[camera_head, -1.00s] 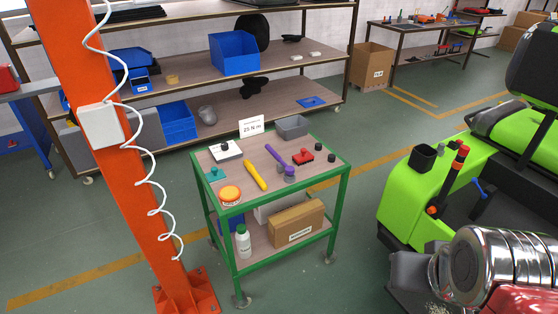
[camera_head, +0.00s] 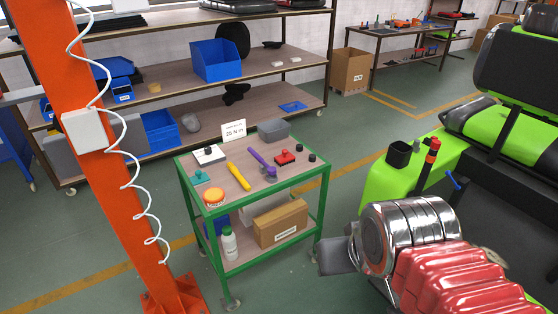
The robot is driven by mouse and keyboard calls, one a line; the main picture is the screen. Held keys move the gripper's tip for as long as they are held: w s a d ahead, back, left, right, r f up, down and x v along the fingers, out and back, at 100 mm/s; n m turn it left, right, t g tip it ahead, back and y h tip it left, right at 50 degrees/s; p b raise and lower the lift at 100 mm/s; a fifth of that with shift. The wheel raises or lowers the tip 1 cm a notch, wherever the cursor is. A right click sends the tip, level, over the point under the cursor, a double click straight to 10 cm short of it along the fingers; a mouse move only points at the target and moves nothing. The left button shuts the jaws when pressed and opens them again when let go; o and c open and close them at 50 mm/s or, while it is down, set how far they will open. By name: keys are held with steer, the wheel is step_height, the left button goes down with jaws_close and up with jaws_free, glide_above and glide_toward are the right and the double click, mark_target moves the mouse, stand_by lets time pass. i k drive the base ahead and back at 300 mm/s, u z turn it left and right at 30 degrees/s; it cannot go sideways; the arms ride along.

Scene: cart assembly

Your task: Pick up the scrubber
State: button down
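What looks like the scrubber is a small red block with dark bristles (camera_head: 285,158). It lies on the top of the green-framed cart (camera_head: 256,195), toward its right side. A purple tool (camera_head: 262,165) lies just left of it, and small black cylinders are to its right. Chrome and red ribbed parts that look like my arm (camera_head: 408,235) fill the lower right, well apart from the cart. I cannot make out my gripper's fingers. Nothing touches the red block.
The cart top also holds a yellow tool (camera_head: 238,176), an orange-and-white tub (camera_head: 214,197), a teal tool (camera_head: 201,177) and a grey bin (camera_head: 273,131). An orange post (camera_head: 95,165) stands left. A green vehicle (camera_head: 412,175) is right. Open floor lies before the cart.

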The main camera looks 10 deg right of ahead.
mark_target(287, 156)
steer(key=z, duration=0.25)
steer(key=i, duration=0.7)
